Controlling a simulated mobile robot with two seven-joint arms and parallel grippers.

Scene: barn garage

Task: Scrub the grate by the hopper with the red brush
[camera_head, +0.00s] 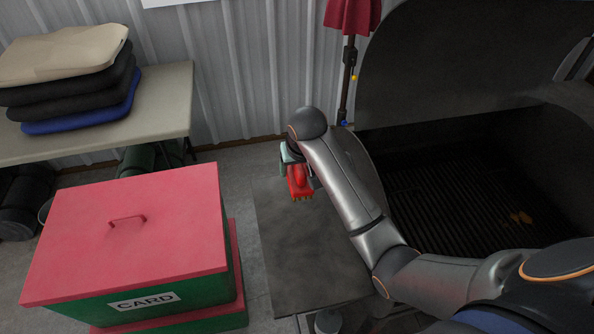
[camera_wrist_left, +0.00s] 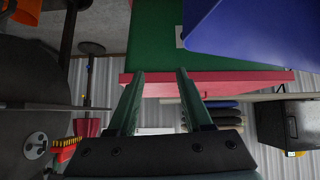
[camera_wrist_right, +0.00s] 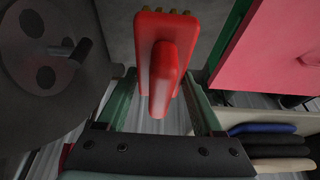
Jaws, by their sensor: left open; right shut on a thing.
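The red brush (camera_head: 299,181) is in my right gripper (camera_head: 297,172), over the dark side shelf (camera_head: 295,235) left of the grill. In the right wrist view the brush (camera_wrist_right: 160,65) sits between the two fingers, its bristles at the top edge. The grate (camera_head: 450,185) lies inside the open grill at right in the head view, with an orange-brown patch on it; my right arm hides part of it. My left gripper (camera_wrist_left: 158,75) shows only in the left wrist view, open and empty. I cannot make out the hopper with certainty.
A green box with a red lid (camera_head: 130,230), marked CARD, stands left of the shelf. A table (camera_head: 160,100) with stacked folded cloths or cushions is behind it. A dark pole with red fabric (camera_head: 352,15) stands behind the shelf. A blue container (camera_wrist_left: 255,35) shows in the left wrist view.

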